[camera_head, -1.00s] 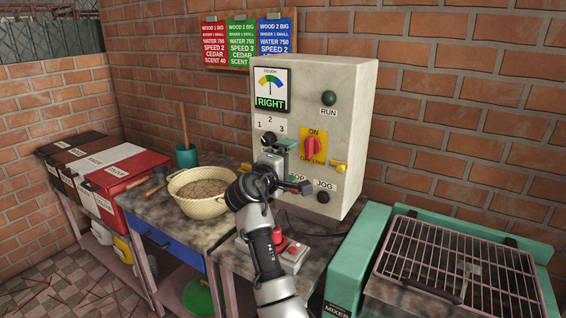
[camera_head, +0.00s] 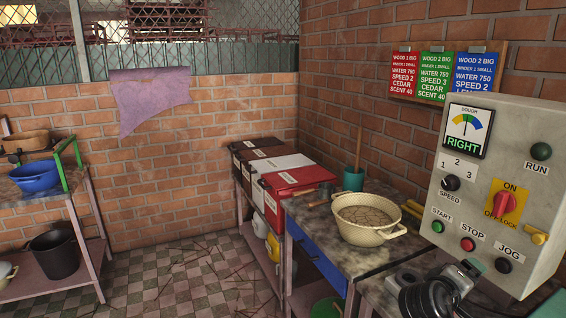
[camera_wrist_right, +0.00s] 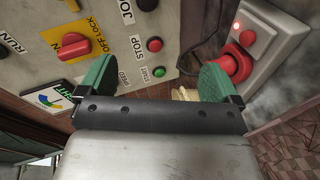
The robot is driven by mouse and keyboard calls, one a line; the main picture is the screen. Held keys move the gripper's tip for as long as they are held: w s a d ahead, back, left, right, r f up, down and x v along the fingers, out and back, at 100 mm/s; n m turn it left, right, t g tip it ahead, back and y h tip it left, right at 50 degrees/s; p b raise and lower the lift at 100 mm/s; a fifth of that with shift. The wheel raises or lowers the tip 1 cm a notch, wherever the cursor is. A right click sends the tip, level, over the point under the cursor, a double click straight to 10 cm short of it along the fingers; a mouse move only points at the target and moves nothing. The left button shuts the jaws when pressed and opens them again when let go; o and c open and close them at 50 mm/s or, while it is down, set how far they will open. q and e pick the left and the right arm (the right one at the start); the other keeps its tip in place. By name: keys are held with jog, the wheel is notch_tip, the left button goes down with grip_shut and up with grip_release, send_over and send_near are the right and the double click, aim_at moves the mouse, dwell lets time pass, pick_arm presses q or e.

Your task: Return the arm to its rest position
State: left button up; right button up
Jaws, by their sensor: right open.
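My right gripper shows in the right wrist view (camera_wrist_right: 157,82) with its two green fingers spread apart and nothing between them. In the head view, part of my right arm and gripper (camera_head: 472,268) shows at the lower right, just in front of the lower part of the grey control panel (camera_head: 520,130). The rest of that arm is cut off by the frame edge. My left gripper is not in view.
A cream basin (camera_head: 366,218) stands on the worktop left of the panel. A red mushroom button (camera_wrist_right: 235,66) on a grey box is close beside one finger. Lidded bins (camera_head: 290,180) stand further left.

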jog(key=s+a+f+g+y, duration=0.1)
jog(key=s+a+f+y, duration=0.7)
jog(key=s+f, duration=0.65)
jog(key=s+a+f+m+g+y, duration=0.1)
jog(key=s+a+g+y, duration=0.15)
jog(key=s+a, duration=0.4)
jog(key=s+a+f+g+y, duration=0.1)
jog(key=s+a+f+y, duration=0.2)
jog(key=s, duration=0.7)
notch_tip(320, 180, down, 26)
jog(key=s+a+g, duration=0.1)
jog(key=s+d+f+g, duration=0.1)
jog(key=s+d+f, duration=0.1)
jog(key=s+f, duration=1.3)
jog(key=shift+s+d+h, duration=0.3)
jog(key=shift+s+h, duration=0.05)
jog(key=shift+s, duration=0.2)
